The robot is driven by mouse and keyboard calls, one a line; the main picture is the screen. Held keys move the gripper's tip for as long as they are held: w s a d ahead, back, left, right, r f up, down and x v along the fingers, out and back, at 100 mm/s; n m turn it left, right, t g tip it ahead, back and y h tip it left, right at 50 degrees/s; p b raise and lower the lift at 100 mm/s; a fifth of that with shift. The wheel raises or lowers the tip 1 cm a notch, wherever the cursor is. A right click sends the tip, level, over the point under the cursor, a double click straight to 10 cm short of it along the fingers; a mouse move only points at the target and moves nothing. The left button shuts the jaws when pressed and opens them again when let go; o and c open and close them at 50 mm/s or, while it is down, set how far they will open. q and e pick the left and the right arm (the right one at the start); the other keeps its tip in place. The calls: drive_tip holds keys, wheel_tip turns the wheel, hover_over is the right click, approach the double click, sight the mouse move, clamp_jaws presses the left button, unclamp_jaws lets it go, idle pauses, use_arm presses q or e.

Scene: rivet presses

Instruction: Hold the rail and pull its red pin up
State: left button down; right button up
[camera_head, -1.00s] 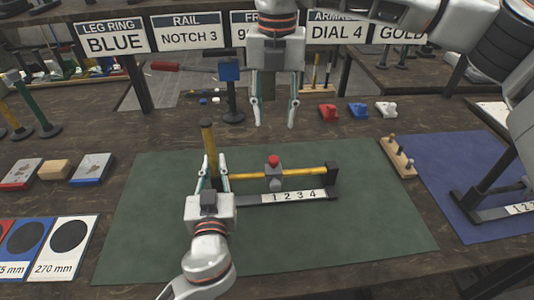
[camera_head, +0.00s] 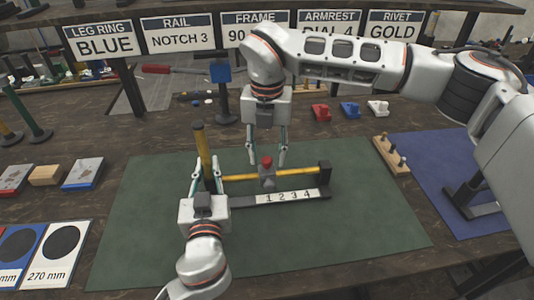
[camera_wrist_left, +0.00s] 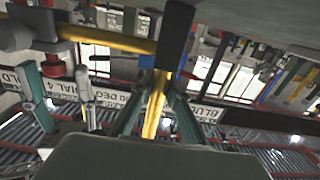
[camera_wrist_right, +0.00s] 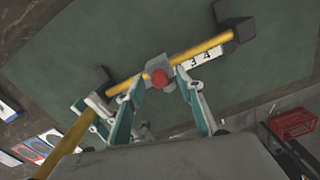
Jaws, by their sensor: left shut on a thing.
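The rail is a yellow bar (camera_head: 298,174) between black end stands, with an upright yellow post (camera_head: 203,143) at its left end and a strip marked 1 2 3 4 along its front. A grey slider (camera_head: 267,179) sits on the bar, topped by the red pin (camera_head: 267,162). My left gripper (camera_head: 207,172) is shut on the yellow post, also seen in the left wrist view (camera_wrist_left: 155,105). My right gripper (camera_head: 266,164) is open above the slider, its fingers on either side of the red pin. In the right wrist view the pin (camera_wrist_right: 160,78) shows between the fingers, apart from them.
The rail stands on a green mat (camera_head: 330,240). A wooden block with pegs (camera_head: 391,155) and a blue mat (camera_head: 440,180) lie to the right. Red, blue and white parts (camera_head: 349,110) sit behind. Size cards (camera_head: 60,250) lie at the front left.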

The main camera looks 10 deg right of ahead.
drive_tip(key=shift+c, duration=0.4)
clamp_jaws()
drive_tip(key=shift+r, duration=1.05)
drive_tip(key=shift+o, duration=0.4)
unclamp_jaws()
